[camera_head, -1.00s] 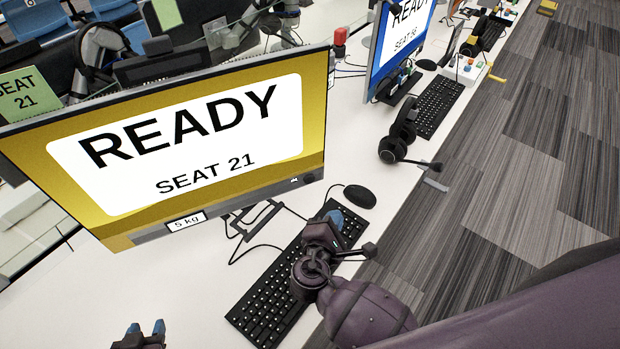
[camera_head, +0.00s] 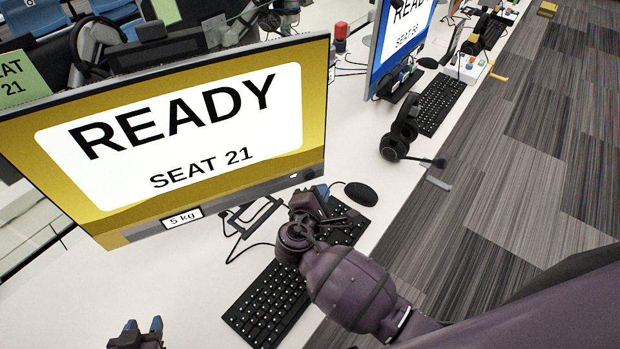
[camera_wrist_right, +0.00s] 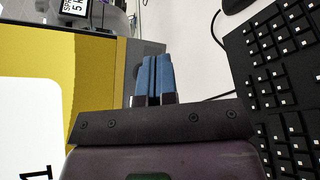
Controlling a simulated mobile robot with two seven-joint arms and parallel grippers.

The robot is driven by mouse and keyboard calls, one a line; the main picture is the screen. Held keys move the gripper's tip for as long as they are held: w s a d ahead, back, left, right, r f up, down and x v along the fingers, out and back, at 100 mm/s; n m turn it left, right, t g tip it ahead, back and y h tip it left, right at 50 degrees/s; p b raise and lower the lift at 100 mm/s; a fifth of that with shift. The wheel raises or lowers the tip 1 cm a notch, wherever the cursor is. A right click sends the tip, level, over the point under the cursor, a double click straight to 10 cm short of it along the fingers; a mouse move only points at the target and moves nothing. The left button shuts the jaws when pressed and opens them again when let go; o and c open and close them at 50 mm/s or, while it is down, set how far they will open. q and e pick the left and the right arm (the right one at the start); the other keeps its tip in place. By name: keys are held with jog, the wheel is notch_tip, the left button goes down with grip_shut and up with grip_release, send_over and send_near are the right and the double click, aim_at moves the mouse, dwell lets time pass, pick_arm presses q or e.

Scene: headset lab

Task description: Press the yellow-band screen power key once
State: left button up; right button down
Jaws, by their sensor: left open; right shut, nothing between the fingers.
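The yellow-band screen (camera_head: 315,110) stands at the left of the head view, lit with "READY SEAT 21". Small marks, maybe its power key (camera_head: 308,175), show at the lower right of its grey bottom bezel; I cannot tell the key clearly. My right gripper (camera_head: 322,191) is just below that lower right corner, over the far end of the keyboard. In the right wrist view its blue fingers (camera_wrist_right: 154,78) are shut and empty, beside the screen's yellow band (camera_wrist_right: 98,80) and grey bezel. Contact cannot be told. My left gripper (camera_head: 143,328) is open and empty at the bottom left, above the desk.
A black keyboard (camera_head: 268,303) lies under my right arm, with a mouse (camera_head: 361,194) beyond it. A headset (camera_head: 401,130) lies at the desk edge. A blue-band screen (camera_head: 399,45) stands further back.

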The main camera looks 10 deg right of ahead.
aim_at(321, 170)
jog(key=shift+w+a, duration=0.15)
jog(key=shift+w, duration=0.65)
dwell(0.4)
jog(key=shift+w, duration=0.1)
dwell(1.1)
jog(key=shift+w, duration=0.35)
jog(key=shift+w+a, duration=0.1)
jog(key=shift+w, duration=0.3)
dwell(0.8)
jog(key=shift+s+r, duration=0.1)
jog(key=shift+s, duration=0.05)
jog(key=shift+s+p, duration=0.4)
jog(key=shift+s, duration=0.3)
